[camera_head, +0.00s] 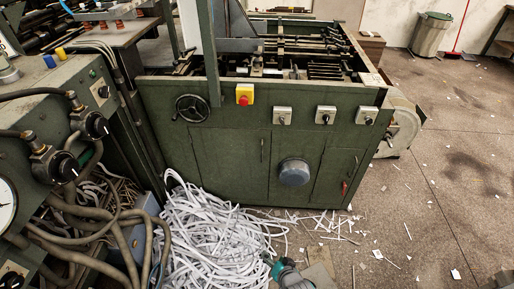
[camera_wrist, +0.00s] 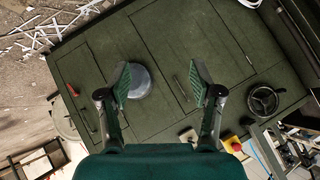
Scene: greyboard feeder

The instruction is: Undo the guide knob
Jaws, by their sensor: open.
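My gripper (camera_wrist: 161,82) is open and empty in the wrist view, its two fingers spread in front of the green machine's front panel. Part of my arm shows at the bottom edge of the head view. The machine front carries several round controls: a black handwheel (camera_head: 192,108), three dark knobs on pale plates, including one (camera_head: 325,115), and a grey-blue round part (camera_head: 294,172) low down. In the wrist view that round part (camera_wrist: 140,83) lies just behind the left finger, partly covered, and the handwheel (camera_wrist: 264,100) is at right. I cannot tell which one is the guide knob.
A yellow box with a red button (camera_head: 244,94) sits on the upper panel. A heap of white paper strips (camera_head: 215,235) lies before the machine. A second green machine with black knobs (camera_head: 96,125) and hoses stands at left. The floor at right (camera_head: 450,190) is mostly clear.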

